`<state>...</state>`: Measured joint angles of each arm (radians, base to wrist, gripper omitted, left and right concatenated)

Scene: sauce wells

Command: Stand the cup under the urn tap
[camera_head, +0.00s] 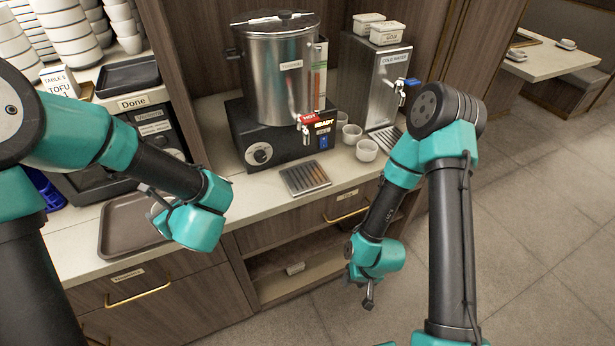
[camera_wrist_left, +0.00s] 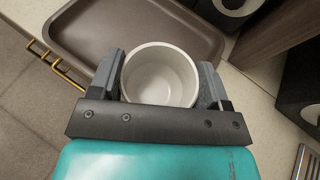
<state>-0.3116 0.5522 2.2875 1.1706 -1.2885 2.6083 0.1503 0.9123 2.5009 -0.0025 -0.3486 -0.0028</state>
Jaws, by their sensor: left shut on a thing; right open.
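The white cup (camera_wrist_left: 160,78) sits between the two fingers of my left gripper (camera_wrist_left: 160,85) in the left wrist view, mouth facing the camera and empty inside. My left gripper (camera_head: 150,198) is shut on it by its sides, at the brown tray's right end in the head view, where the arm hides most of the cup (camera_head: 158,208). The steel urn (camera_head: 280,80) stands on a black base, its red-topped tap (camera_head: 308,122) facing front. A slotted drip grate (camera_head: 305,178) lies on the counter in front of the urn. My right gripper (camera_head: 369,297) is open and empty, in front of the cabinet.
The brown tray (camera_head: 117,238) lies on the counter at left. More white cups (camera_head: 366,151) stand right of the urn base, near the cold water dispenser (camera_head: 375,80) and its own grate. A wooden partition rises left of the urn. Counter around the urn's grate is clear.

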